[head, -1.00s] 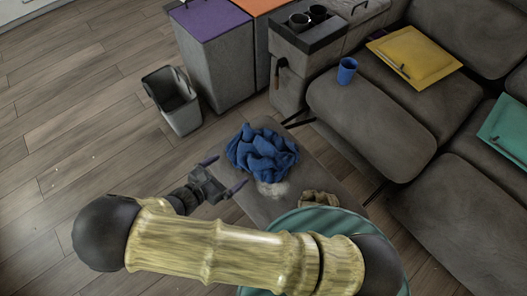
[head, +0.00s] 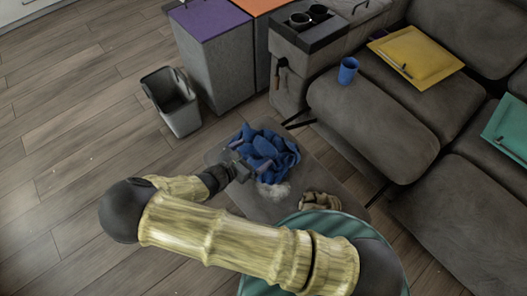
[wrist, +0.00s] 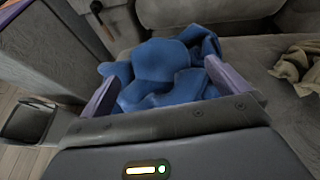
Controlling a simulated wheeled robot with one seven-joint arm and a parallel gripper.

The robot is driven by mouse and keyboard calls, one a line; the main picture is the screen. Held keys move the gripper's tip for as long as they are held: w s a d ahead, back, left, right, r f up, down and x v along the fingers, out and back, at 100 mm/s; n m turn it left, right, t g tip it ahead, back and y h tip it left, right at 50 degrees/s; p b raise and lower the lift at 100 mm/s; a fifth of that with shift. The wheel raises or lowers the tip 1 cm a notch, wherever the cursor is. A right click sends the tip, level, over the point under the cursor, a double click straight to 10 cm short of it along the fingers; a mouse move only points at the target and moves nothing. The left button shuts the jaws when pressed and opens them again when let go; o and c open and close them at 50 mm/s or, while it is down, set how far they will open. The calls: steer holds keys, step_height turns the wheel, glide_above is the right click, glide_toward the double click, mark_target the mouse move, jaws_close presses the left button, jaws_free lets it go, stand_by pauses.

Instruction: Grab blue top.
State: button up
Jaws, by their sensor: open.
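The blue top (head: 266,150) lies crumpled in a heap on a low grey bench (head: 290,205) in the head view. In the wrist view the blue top (wrist: 165,72) fills the space ahead of and between the fingers. My gripper (head: 247,158) is at the left side of the heap in the head view, overlapping its edge. In the wrist view my gripper (wrist: 170,92) has its two purple-grey fingers spread wide, one on each side of the cloth. I cannot tell whether the fingers touch it.
A beige cloth (head: 319,202) lies near the blue top, beside a pale patch (head: 273,190). A grey sofa (head: 375,110) with a blue cup (head: 348,70) stands at the right. A bin (head: 172,102) stands left of a purple-topped cabinet (head: 215,60). Floor at left is clear.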

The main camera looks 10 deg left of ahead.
mark_target(263, 146)
steer(key=shift+b+x, duration=0.75)
steer(key=shift+x, duration=1.9)
steer(key=shift+w+a, duration=0.1)
steer(key=shift+a, duration=0.05)
steer(key=c, duration=1.3)
